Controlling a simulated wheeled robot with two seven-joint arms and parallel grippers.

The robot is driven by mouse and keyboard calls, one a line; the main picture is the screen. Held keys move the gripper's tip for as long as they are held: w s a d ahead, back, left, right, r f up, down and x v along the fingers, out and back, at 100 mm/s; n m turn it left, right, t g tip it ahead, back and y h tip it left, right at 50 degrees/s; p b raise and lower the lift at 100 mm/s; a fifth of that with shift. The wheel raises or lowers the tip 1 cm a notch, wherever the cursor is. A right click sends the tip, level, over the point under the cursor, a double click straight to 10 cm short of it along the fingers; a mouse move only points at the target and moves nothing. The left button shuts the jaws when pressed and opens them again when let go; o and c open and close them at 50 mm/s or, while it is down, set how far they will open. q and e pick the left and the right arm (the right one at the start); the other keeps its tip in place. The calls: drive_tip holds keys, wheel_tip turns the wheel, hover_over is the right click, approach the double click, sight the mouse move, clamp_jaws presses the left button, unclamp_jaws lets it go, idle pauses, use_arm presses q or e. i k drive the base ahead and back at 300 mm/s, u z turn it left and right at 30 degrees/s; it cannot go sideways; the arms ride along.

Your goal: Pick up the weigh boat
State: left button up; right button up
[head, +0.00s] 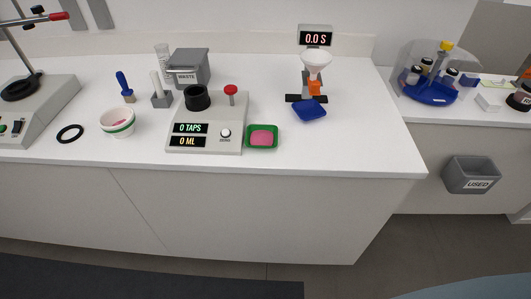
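Two small shallow dishes on the white counter could be the weigh boat, and I cannot tell which it is. One is a green square dish (263,144) holding pink powder, beside the right side of a grey tap-and-volume device (210,143). The other is a blue square dish (309,111), in front of a white funnel (316,63) on a dark stand with an orange part. The blue dish's contents, if any, are too small to tell. Neither of my grippers shows in the head view.
A grey used bin (471,174) hangs right. The counter's front right is clear.

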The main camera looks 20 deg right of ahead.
sight(257, 136)
drive_tip(key=u, duration=1.1)
drive_tip(key=i, duration=0.65)
drive_tip(key=z, duration=0.6)
